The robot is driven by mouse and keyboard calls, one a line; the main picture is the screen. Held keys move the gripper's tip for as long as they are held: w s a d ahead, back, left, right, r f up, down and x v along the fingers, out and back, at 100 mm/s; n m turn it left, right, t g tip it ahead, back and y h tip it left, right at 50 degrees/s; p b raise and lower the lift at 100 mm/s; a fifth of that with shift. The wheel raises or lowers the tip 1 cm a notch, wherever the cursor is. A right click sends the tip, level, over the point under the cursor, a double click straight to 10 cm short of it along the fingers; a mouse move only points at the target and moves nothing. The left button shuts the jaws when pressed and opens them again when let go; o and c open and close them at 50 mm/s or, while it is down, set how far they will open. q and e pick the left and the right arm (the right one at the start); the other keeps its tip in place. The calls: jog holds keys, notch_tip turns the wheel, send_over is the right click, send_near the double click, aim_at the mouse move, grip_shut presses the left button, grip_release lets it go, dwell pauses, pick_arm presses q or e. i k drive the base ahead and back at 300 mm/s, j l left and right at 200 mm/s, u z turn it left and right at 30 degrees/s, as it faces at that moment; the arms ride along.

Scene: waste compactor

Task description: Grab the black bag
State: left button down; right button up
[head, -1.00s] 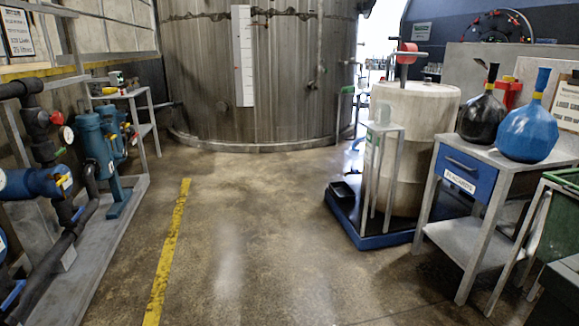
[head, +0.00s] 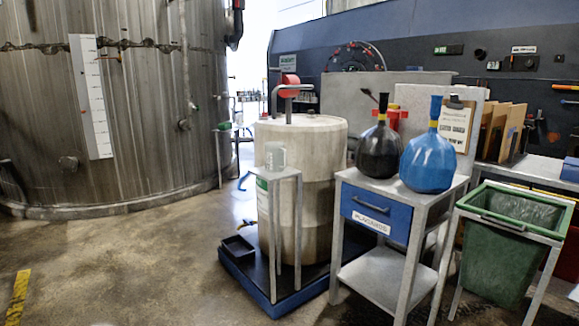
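The black bag (head: 379,151) is a round, dark, shiny sack with a narrow tied neck and a yellow band. It stands upright on top of a grey metal side table (head: 355,180) with a blue drawer. A blue bag (head: 428,163) of similar shape stands right beside it, on its right, and slightly overlaps it in view. Neither of my grippers shows in the head view.
A pale drum (head: 322,150) stands on a blue pallet (head: 262,290) left of the table, with a small narrow stand (head: 276,172) before it. A green bin (head: 498,255) is on the right. A large tank (head: 120,110) fills the left. The floor at front left is clear.

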aim_at(379, 151)
jog(key=i+j+z, duration=0.2)
jog(key=i+z, duration=0.2)
jog(key=i+j+z, duration=0.25)
jog(key=z, duration=0.15)
